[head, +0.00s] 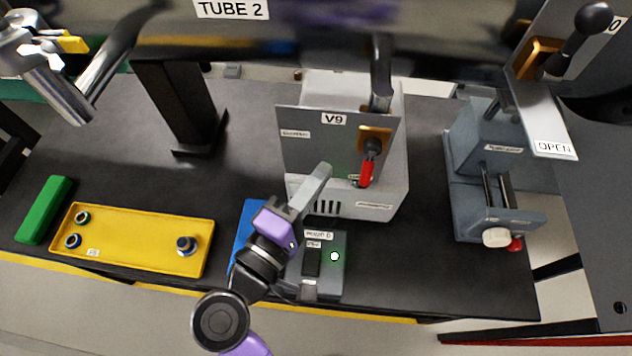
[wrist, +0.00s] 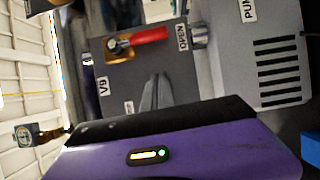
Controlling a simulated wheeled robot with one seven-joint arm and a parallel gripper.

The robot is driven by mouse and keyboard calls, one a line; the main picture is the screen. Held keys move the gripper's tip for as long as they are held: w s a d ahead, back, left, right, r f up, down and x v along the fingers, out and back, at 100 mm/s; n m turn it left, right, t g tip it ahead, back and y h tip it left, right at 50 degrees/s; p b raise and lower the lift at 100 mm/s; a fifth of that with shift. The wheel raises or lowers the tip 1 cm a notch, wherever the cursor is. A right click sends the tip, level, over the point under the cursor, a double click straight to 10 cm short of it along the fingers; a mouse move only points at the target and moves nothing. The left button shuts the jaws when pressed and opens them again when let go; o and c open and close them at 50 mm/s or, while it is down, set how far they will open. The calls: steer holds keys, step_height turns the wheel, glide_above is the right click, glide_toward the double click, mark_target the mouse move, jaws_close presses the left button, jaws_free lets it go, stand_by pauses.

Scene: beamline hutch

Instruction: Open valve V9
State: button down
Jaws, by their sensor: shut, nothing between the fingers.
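Valve V9 is a grey panel (head: 320,158) on a light grey box, with a "V9" label (head: 333,119) at its top. Its red handle (head: 367,172) hangs down from a brass plate (head: 374,139). In the wrist view the red handle (wrist: 150,35) points at the "OPEN" label (wrist: 182,37). My gripper (head: 323,172) is shut and empty, its fingertips in front of the panel, left of the handle. In the wrist view the fingertips (wrist: 158,84) show below the handle, apart from it in the picture. The gap in depth is hard to tell.
A yellow tray (head: 140,216) with several round parts and a green block (head: 45,210) lie on the left of the black bench. A grey box (head: 326,280) lies near my gripper. A grey vise-like device (head: 478,160) stands right. A pipe labelled "TUBE 2" (head: 232,10) crosses above.

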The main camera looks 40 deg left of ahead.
steer(key=s+d+b, duration=0.1)
steer(key=s, duration=0.8)
steer(key=shift+s, duration=0.2)
